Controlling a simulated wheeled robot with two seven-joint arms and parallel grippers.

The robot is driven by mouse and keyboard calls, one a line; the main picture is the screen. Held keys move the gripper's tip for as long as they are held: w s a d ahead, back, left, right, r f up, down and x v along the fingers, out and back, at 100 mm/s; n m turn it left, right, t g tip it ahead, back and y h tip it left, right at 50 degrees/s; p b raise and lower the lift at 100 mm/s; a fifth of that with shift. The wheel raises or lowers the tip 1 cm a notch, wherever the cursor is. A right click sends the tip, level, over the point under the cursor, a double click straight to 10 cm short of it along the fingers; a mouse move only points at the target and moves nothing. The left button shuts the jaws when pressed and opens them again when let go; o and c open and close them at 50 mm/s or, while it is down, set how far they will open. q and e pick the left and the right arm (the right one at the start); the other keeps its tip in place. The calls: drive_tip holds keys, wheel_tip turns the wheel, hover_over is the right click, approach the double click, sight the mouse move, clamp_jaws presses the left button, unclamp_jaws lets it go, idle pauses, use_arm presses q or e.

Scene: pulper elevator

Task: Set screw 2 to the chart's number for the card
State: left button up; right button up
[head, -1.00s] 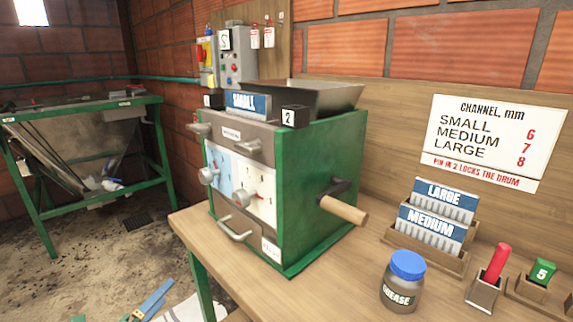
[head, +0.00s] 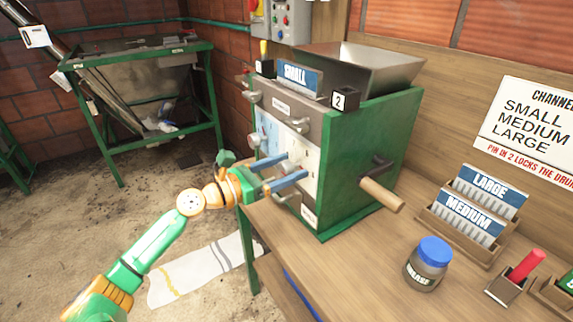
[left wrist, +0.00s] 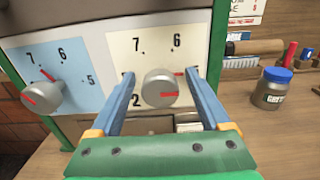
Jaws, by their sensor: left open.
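The green pulper (head: 370,150) stands on the bench with a SMALL card (head: 299,77) on top, beside a block marked 2 (head: 345,98). In the left wrist view, the cream dial's grey knob (left wrist: 160,88) has a red line pointing right; 7 and 6 are printed above it and a 2 at lower left. My left gripper (head: 297,167) is open, its blue fingers either side of this knob in the left wrist view; I cannot tell whether they touch it. A second knob (left wrist: 42,97) sits on the blue dial. The wall chart (head: 530,125) lists SMALL, MEDIUM, LARGE; its numbers are cut off now.
A wooden handle (head: 381,195) sticks out from the pulper's side. A grease jar (head: 427,264), a rack with LARGE (head: 490,190) and MEDIUM (head: 468,218) cards, and a red peg (head: 526,264) in a holder stand on the bench. The bench front is clear.

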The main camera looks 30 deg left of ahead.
use_arm(q)
clamp_jaws()
